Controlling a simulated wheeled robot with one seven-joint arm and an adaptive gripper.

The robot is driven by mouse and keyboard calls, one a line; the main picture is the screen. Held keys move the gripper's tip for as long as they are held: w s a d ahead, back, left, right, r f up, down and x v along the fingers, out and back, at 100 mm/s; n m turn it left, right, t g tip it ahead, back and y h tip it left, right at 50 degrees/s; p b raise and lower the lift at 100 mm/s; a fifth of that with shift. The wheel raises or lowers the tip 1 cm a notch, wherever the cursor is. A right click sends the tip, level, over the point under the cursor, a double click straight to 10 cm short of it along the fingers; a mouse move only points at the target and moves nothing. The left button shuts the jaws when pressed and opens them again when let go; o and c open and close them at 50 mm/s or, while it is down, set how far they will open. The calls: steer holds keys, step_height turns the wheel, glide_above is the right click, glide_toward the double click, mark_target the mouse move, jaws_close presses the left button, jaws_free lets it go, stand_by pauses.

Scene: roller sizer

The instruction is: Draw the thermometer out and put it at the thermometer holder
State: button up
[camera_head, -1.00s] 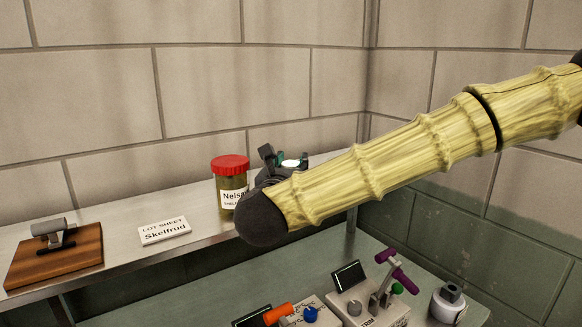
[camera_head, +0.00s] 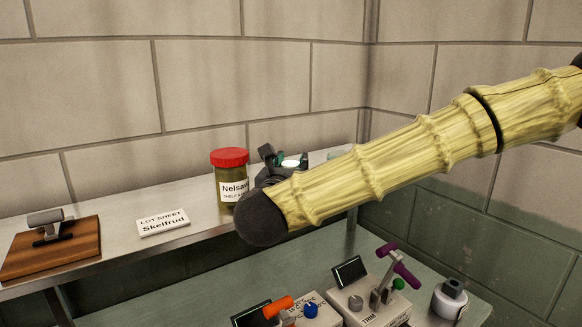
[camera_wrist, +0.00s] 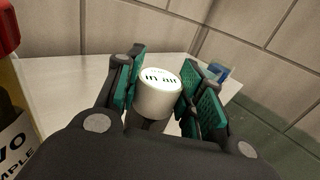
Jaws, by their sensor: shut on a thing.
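The thermometer (camera_wrist: 158,92) shows in the wrist view as a round white head marked "in air" on a short cylinder. My gripper (camera_wrist: 160,85) is shut on it, with green pads on either side. In the head view the white top of the thermometer (camera_head: 290,164) shows between the fingers of my gripper (camera_head: 284,160), right of the red-lidded jar (camera_head: 233,180). I cannot tell which thing is the thermometer holder; a small blue thing (camera_wrist: 218,72) stands beyond the gripper in the wrist view.
A metal shelf (camera_head: 110,262) carries a wooden block with a grey roller (camera_head: 50,250) and a "Skelfrud" lot sheet (camera_head: 163,222). The jar stands close beside the gripper.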

steer(key=shift+f, duration=0.1)
steer(key=o, duration=1.2)
steer(key=s+a, duration=0.2)
steer(key=s, duration=0.9)
steer(key=shift+s, duration=0.4)
steer(key=shift+a, duration=0.1)
